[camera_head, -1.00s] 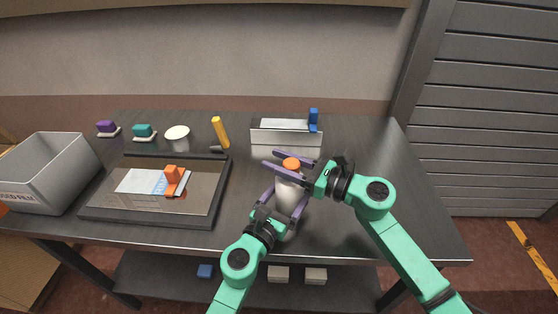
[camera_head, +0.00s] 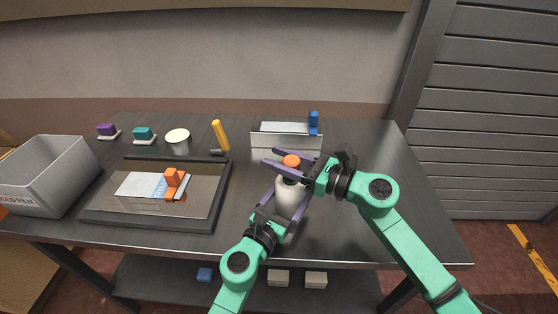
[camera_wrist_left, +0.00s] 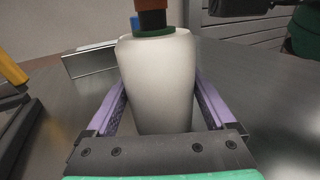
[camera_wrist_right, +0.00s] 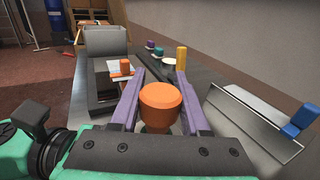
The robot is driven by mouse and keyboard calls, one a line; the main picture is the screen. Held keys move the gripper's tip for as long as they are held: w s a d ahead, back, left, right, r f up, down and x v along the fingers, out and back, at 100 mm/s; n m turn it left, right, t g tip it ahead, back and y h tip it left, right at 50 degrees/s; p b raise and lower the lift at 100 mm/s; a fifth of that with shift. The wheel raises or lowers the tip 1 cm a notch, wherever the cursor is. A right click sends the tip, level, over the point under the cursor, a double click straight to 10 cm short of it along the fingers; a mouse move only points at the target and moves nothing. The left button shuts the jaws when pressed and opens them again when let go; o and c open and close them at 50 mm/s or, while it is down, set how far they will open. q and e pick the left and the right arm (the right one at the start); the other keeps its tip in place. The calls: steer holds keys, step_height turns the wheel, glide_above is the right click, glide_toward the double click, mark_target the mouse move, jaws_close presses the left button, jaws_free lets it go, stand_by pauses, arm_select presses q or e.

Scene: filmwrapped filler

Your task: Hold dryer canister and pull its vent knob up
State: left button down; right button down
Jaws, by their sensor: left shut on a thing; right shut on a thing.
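The dryer canister (camera_head: 289,194) is a pale, upright cylinder near the front of the table; its body fills the middle of the left wrist view (camera_wrist_left: 158,80). My left gripper (camera_head: 285,192) is shut around its body, one purple finger on each side. The orange vent knob (camera_head: 291,161) is above the canister top, with a dark stem (camera_wrist_left: 153,20) and a green ring (camera_wrist_left: 154,32) showing beneath it. My right gripper (camera_head: 273,158) is shut on the knob from the right. The right wrist view shows the knob (camera_wrist_right: 160,98) between the purple fingers.
A black-framed tray (camera_head: 205,205) with a film sheet and orange clip lies left. A grey bin (camera_head: 75,165) stands farther left. A metal holder (camera_head: 285,140) with a blue piece is behind the canister.

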arm_select(q)
steer(key=shift+f, duration=0.15)
arm_select(e)
steer(key=shift+c, duration=2.2)
jaws_free()
steer(key=shift+r, duration=0.3)
steer(key=shift+o, duration=0.4)
steer(key=shift+f, duration=0.1)
steer(key=v, duration=1.2)
steer(key=shift+s, duration=0.1)
arm_select(q)
jaws_free()
